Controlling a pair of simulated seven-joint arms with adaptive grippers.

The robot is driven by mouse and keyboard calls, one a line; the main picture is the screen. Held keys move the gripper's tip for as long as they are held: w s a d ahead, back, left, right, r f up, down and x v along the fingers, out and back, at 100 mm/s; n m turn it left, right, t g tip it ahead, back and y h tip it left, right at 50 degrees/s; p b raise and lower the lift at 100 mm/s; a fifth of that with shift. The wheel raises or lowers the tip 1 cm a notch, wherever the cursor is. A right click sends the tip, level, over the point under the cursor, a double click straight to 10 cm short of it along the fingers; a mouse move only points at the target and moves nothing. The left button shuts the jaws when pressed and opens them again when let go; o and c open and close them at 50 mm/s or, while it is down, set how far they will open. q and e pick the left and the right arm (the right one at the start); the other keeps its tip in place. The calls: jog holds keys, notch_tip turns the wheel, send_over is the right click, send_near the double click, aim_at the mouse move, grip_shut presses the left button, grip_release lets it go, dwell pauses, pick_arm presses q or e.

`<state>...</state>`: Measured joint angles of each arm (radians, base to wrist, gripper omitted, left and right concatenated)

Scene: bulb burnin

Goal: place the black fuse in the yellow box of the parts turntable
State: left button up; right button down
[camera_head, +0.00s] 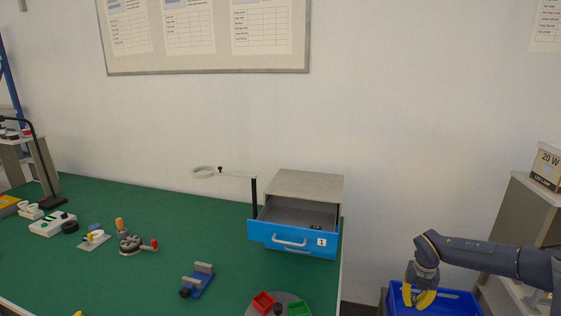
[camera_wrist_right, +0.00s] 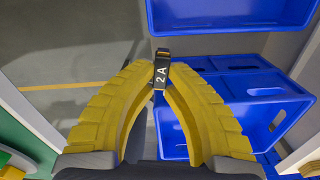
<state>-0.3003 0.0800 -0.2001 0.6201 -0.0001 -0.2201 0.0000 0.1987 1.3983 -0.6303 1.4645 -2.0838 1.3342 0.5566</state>
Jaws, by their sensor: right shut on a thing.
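My right gripper (camera_head: 418,300) is at the lower right in the head view, over a blue bin and off the table. In the right wrist view its yellow fingers (camera_wrist_right: 160,75) are shut on a black fuse (camera_wrist_right: 162,68) marked 2A, held at the tips. The parts turntable (camera_head: 252,311) is a grey disc at the bottom edge, partly cut off. It bears a red box (camera_head: 263,302), a green box (camera_head: 299,308) and a dark knob. A small yellow tip (camera_head: 78,313) at the bottom left may be my left gripper.
A blue clamp fixture (camera_head: 198,284) is left of the turntable. Blue bins (camera_wrist_right: 240,95) are below my right gripper. A shelf (camera_head: 522,215) stands at right.

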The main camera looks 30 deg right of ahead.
jog(key=w+a+r+m, duration=0.1)
jog(key=w+a+r, duration=0.2)
jog(key=w+r, duration=0.6)
jog(key=w+a+r+m, duration=0.1)
jog(key=w+a+r, duration=0.35)
jog(key=r, duration=0.95)
jog(key=w+a+r+n, duration=0.2)
jog(key=a+r, duration=0.1)
jog(key=r, duration=0.6)
jog(key=w+a+r+n, duration=0.2)
jog(key=a+r, duration=0.1)
jog(key=r, duration=0.6)
jog(key=w+a+f+n, duration=0.1)
jog(key=a+f+n, duration=0.4)
jog(key=a+n, duration=0.65)
jog(key=a+f+n, duration=0.4)
jog(key=a+n, duration=0.2)
jog(key=a, duration=1.1)
jog(key=s+a+f+n, duration=0.3)
jog(key=a+n, duration=0.4)
jog(key=n, duration=0.2)
jog(key=s+a+f+n, duration=0.2)
jog(key=a+n, duration=0.6)
jog(key=n, duration=0.1)
jog(key=s+a+f+n, duration=0.3)
jog(key=a+n, duration=0.4)
jog(key=n, duration=0.2)
jog(key=d, duration=1.3)
jog(key=shift+w, duration=0.2)
